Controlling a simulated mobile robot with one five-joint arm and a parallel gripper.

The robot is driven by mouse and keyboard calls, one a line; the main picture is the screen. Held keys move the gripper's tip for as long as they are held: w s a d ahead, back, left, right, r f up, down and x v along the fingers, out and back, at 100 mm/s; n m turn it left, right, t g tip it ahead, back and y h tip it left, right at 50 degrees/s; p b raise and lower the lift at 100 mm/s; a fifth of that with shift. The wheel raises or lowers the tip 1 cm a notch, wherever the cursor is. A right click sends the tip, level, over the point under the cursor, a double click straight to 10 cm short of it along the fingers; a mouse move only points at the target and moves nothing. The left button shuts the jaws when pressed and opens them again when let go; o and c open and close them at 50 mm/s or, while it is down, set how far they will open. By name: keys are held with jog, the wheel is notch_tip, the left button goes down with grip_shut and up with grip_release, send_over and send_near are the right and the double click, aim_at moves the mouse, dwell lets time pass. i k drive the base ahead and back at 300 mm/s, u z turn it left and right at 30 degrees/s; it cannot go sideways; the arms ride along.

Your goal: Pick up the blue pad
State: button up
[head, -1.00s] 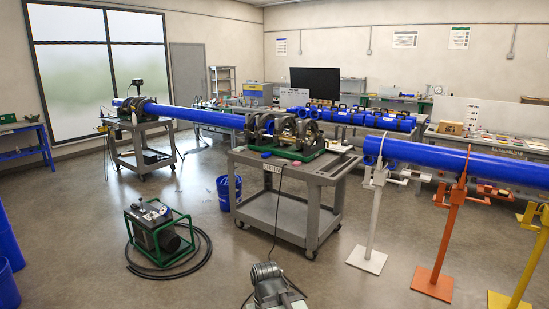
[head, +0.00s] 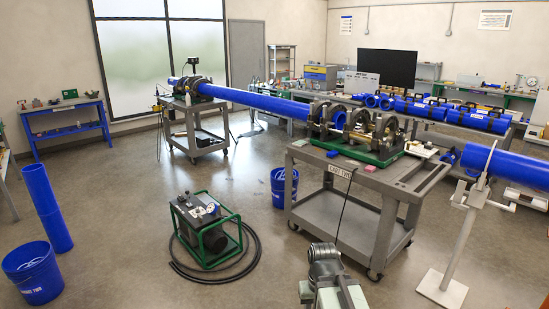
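A small blue pad (head: 332,154) lies on the near left part of the grey cart's top (head: 300,152), beside the green base of the pipe fusion machine. It is small in this view, so its details are hard to tell. Part of my grey arm shows at the bottom centre, in front of the cart and well short of the pad. No gripper fingers can be made out there.
A small pink pad (head: 370,168) lies on the cart's front edge. A green-framed power unit (head: 208,228) with a coiled black hose stands on the floor left of the cart. A white pipe stand (head: 462,230) stands right.

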aim_at(333, 153)
jog(key=i, duration=4.15)
jog(key=u, duration=0.65)
